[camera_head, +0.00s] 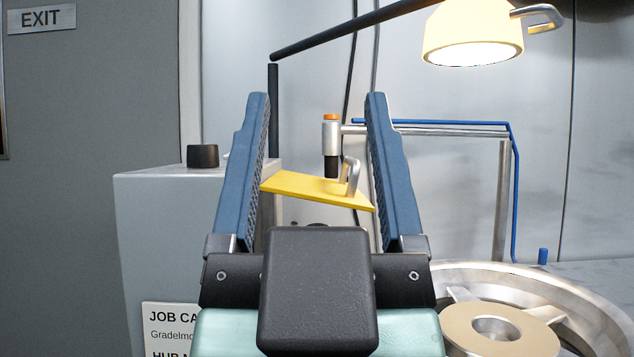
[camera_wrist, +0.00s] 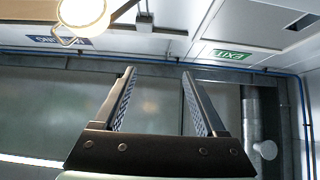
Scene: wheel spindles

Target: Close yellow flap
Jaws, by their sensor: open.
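The yellow flap (camera_head: 305,188) is a thin plate with a silver handle (camera_head: 350,176) on its right part. In the head view it shows between the two fingers of my gripper (camera_head: 319,98), tilted slightly down to the right. My gripper is open, with nothing seen in it, and its blue fingers point upward. The fingers also show open in the wrist view (camera_wrist: 158,70), where the flap is not seen. The flap's left and right ends lie close to the finger outlines; I cannot tell whether they touch. My wrist hides what is below the flap.
A grey cabinet (camera_head: 150,230) with a black knob (camera_head: 203,156) stands at left. A lit lamp (camera_head: 473,35) hangs at upper right on a dark arm. A metal wheel (camera_head: 590,300) lies at lower right. A silver nozzle with an orange cap (camera_head: 331,140) stands behind the flap.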

